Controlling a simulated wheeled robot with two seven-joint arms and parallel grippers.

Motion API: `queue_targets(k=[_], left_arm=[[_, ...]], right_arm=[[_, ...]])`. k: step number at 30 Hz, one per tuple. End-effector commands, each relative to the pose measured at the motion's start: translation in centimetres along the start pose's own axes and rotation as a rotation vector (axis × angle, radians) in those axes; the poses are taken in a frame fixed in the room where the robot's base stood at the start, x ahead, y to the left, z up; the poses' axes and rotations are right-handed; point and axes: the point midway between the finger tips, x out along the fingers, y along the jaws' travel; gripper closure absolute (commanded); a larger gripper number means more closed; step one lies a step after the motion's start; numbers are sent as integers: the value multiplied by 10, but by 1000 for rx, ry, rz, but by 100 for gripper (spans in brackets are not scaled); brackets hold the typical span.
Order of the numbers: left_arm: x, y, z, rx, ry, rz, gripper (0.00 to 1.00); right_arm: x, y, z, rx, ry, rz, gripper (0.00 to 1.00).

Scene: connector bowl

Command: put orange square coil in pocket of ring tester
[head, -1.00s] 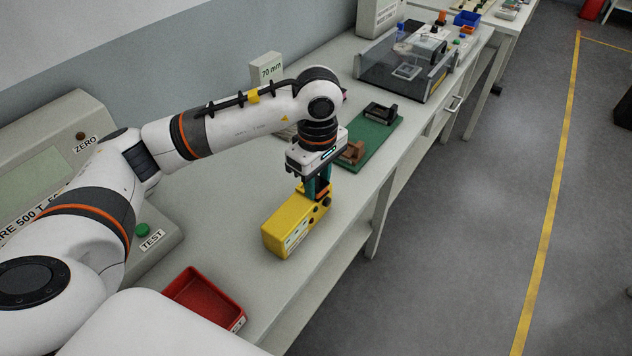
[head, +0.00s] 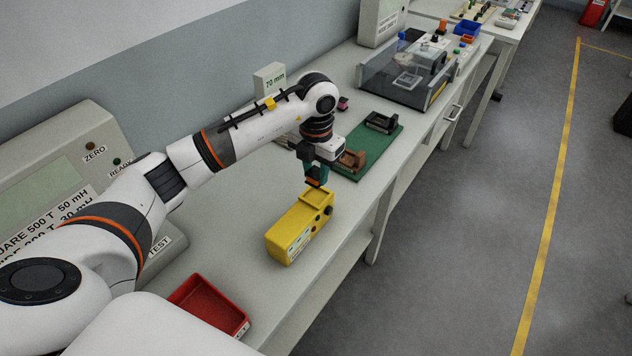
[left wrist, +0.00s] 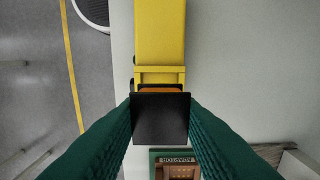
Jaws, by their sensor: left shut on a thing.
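The yellow box (head: 300,229), which I take for the ring tester, stands on the bench with dark knobs on its right side. My left gripper (head: 316,178) points down just beyond the far end of the box. It is shut on the orange square coil (head: 314,183), a small black-and-orange piece. In the left wrist view the coil's black square flange (left wrist: 160,117) sits between the green fingers, with a strip of orange beyond it. The yellow box (left wrist: 160,30) lies past it. The coil looks raised and apart from the box; the pocket's inside is hidden. My right gripper is not seen.
A red tray (head: 239,323) stands at the near bench edge. A green mat (head: 374,156) with a brown piece (head: 352,160) and a dark holder (head: 381,122) lies beyond the gripper. A large meter (head: 60,150) stands left; a clear-walled case (head: 385,78) stands farther back.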

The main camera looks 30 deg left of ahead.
Motion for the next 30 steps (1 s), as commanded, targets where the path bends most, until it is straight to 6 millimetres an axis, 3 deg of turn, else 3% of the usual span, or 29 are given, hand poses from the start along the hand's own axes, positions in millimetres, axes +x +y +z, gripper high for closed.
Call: queue_targets(k=[12, 23, 24, 27, 30], left_arm=[[44, 0, 0, 1, 0, 1, 91], [50, 0, 0, 3, 2, 0, 91], [50, 0, 0, 3, 2, 0, 65], [49, 0, 0, 3, 2, 0, 48], [49, 0, 0, 3, 2, 0, 46]], right_arm=[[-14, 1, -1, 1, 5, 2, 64], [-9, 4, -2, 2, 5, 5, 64], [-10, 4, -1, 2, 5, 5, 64], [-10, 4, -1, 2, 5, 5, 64], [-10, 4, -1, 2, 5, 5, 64]])
